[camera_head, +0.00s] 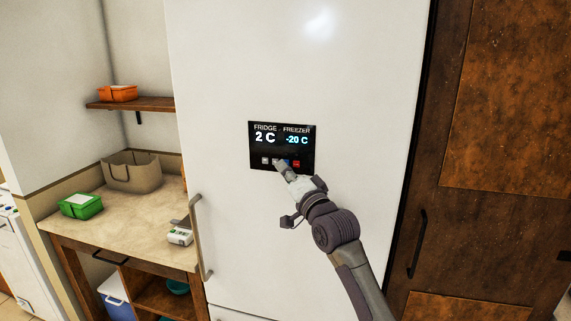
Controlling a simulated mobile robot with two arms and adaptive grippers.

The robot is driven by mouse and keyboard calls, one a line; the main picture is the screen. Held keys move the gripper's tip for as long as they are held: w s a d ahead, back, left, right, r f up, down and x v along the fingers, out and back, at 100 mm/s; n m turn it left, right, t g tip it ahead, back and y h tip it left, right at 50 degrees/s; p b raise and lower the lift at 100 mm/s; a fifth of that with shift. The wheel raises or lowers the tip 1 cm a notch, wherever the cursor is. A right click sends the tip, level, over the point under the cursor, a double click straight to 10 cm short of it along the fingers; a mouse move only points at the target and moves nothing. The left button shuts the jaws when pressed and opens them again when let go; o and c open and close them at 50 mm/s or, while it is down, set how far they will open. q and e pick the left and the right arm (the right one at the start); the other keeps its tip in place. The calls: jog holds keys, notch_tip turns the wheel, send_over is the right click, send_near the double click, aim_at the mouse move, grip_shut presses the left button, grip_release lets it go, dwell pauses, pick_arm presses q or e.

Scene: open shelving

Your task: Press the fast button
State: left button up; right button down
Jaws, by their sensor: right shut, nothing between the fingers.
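A black control panel (281,146) is set in the front of the white fridge (300,60). It reads FRIDGE 2 C and FREEZER -20 C. Along its lower edge is a row of small buttons. The labels on the buttons are too small to read. My right gripper (283,168) is shut and empty, with its tip at the panel's lower edge, over the middle of the button row. It partly hides the middle buttons. I cannot tell whether it touches one. My left gripper is out of view.
A fridge handle (200,240) stands out at the lower left. A counter (125,225) at the left holds a green container (81,206), a basket (132,172) and a small white device (180,236). An orange container (118,93) sits on the shelf above. A brown wooden cabinet (480,220) is at the right.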

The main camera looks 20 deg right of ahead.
jog(key=shift+w+d, duration=0.2)
jog(key=shift+w, duration=0.1)
dwell(0.7)
jog(key=shift+s+a, duration=0.1)
jog(key=shift+s+a+p, duration=0.35)
jog(key=shift+s+p, duration=0.2)
jog(key=shift+s, duration=0.05)
jog(key=s+a+p, duration=0.1)
jog(key=s, duration=0.1)
jog(key=s+a+p, duration=0.1)
jog(key=s, duration=0.1)
jog(key=shift+a+p, duration=0.4)
dwell(0.7)
